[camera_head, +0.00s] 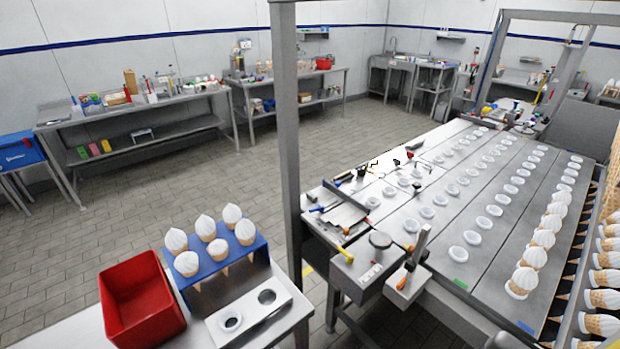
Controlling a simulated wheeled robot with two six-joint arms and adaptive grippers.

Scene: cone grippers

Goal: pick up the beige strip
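I cannot make out a beige strip for certain in the head view. Small tools and flat pieces lie on the side plate (335,215) at the near left end of the conveyor, too small to tell apart. Neither of my grippers shows in the head view.
A red bin (140,301) and a blue rack (218,270) holding several white-topped cones stand on the table at lower left, with a white two-hole plate (248,312) beside them. The long grey conveyor (452,240) carries rows of white rings and cones. A grey post (285,130) rises in front.

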